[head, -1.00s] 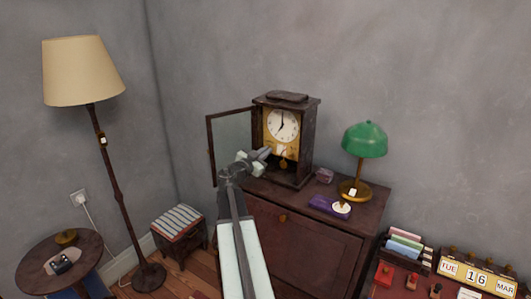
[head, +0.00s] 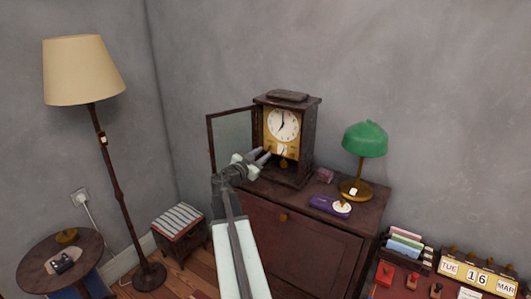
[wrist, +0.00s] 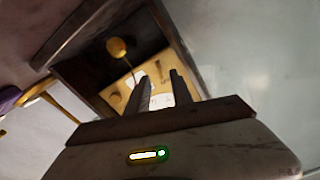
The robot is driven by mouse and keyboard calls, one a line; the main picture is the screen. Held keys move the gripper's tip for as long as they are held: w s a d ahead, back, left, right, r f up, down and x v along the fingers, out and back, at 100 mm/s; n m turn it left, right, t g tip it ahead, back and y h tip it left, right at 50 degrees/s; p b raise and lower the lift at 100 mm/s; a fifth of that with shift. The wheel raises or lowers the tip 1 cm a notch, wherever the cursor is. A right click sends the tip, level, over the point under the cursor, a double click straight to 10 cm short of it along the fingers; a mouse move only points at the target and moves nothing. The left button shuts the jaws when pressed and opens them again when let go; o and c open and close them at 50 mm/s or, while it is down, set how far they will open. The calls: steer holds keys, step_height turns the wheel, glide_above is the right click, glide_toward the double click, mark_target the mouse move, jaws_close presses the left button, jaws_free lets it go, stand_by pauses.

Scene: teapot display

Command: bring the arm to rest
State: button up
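My gripper (head: 263,157) is in front of the lower left part of a dark wooden clock (head: 287,141) in the head view. The clock stands on a wooden cabinet, and its glass door (head: 231,142) is swung open to the left. In the wrist view my gripper's two fingers (wrist: 162,88) are apart with a gap between them and nothing seen in it. They point toward the clock's yellow face panel (wrist: 125,92) and pendulum (wrist: 117,48). I cannot tell whether the fingertips touch the clock.
A floor lamp (head: 84,72), striped stool (head: 179,221) and round table (head: 35,262) are at left.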

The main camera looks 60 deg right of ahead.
steer(key=a, duration=0.4)
steer(key=shift+a, duration=0.35)
steer(key=w+a+f+n+t+y, duration=0.1)
steer(key=w+a+f+n+y, duration=0.25)
steer(key=a+f, duration=0.45)
steer(key=w+a+f+n+y, duration=0.3)
steer(key=a+f+n, duration=0.1)
steer(key=a, duration=0.9)
steer(key=w+a+f+n+t+y, duration=0.1)
steer(key=w+a+f+n+y, duration=0.4)
steer(key=a, duration=0.5)
steer(key=s+a+f+n+y, duration=0.1)
steer(key=a+f+n+y, duration=0.1)
steer(key=a, duration=0.8)
steer(key=s+a+f+n+g+y, duration=0.1)
steer(key=a+n, duration=0.3)
steer(key=a, duration=0.6)
steer(key=s+a+f+n+y, duration=0.1)
steer(key=a+f+n+y, duration=0.2)
steer(key=a, duration=0.7)
steer(key=shift+s+f+n+g, duration=0.3)
steer(key=shift+s+f+n, duration=0.05)
steer(key=shift+s+f, duration=0.05)
